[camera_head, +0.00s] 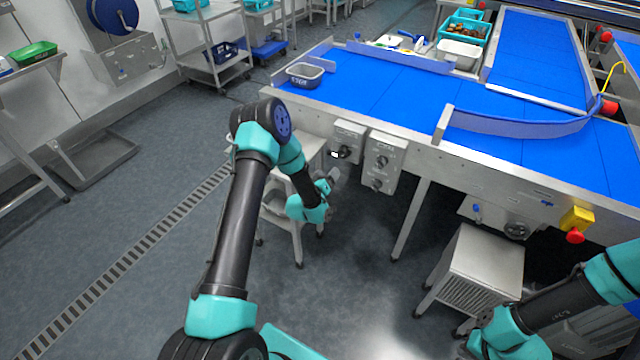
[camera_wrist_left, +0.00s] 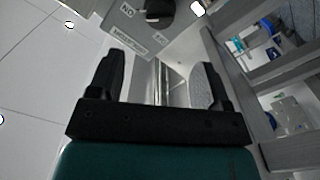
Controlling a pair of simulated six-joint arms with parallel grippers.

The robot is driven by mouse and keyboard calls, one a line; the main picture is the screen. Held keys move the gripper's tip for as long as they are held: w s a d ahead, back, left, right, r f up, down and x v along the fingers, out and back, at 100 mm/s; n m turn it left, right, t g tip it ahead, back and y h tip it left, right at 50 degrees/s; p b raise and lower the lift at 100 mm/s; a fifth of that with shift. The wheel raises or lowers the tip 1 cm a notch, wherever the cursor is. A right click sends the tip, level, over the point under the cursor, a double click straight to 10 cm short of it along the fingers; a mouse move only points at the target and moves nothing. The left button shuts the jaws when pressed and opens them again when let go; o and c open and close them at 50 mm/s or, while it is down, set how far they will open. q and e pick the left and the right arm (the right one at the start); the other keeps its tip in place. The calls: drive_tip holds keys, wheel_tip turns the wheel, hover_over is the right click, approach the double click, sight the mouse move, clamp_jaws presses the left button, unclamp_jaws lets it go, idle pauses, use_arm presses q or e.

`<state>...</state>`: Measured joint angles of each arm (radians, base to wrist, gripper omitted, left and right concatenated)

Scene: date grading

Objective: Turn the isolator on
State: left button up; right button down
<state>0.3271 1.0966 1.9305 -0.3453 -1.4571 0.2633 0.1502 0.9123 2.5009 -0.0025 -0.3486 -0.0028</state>
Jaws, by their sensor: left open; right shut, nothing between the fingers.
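A grey switch box (camera_head: 349,131) with a dark rotary knob (camera_head: 344,152) is fixed to the front of the conveyor frame. Beside it is a taller grey box (camera_head: 382,152) with two dark knobs. In the left wrist view a grey box face (camera_wrist_left: 125,25) bears an ON label and a black knob (camera_wrist_left: 157,10), cut off by the top edge. I cannot tell the knob's setting. My left gripper (camera_head: 335,174) is just below the left box; its open fingers (camera_wrist_left: 160,85) are empty and apart from the knob.
The blue conveyor belt (camera_head: 390,88) lies above the boxes, with a grey tub (camera_head: 304,75) at its left end. A red stop button (camera_head: 575,237) is on the frame at right.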

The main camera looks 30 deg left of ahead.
use_arm(q)
drive_tip(key=s, duration=0.5)
idle(0.4)
drive_tip(key=s+d+f+m+g+h, duration=0.1)
drive_tip(key=s+d+g, duration=0.3)
drive_tip(key=s, duration=0.5)
drive_tip(key=s+d+f+m+g+h, duration=0.1)
drive_tip(key=s+d+g, duration=0.4)
drive_tip(key=s, duration=0.5)
drive_tip(key=s+d+f+m+g+h, duration=0.1)
drive_tip(key=s+d+f+g, duration=0.3)
drive_tip(key=s+g, duration=0.4)
drive_tip(key=shift+s+d+m+h, duration=0.3)
drive_tip(key=shift+s+d+m, duration=0.3)
drive_tip(key=shift+s+m, duration=0.2)
drive_tip(key=shift+w, duration=0.1)
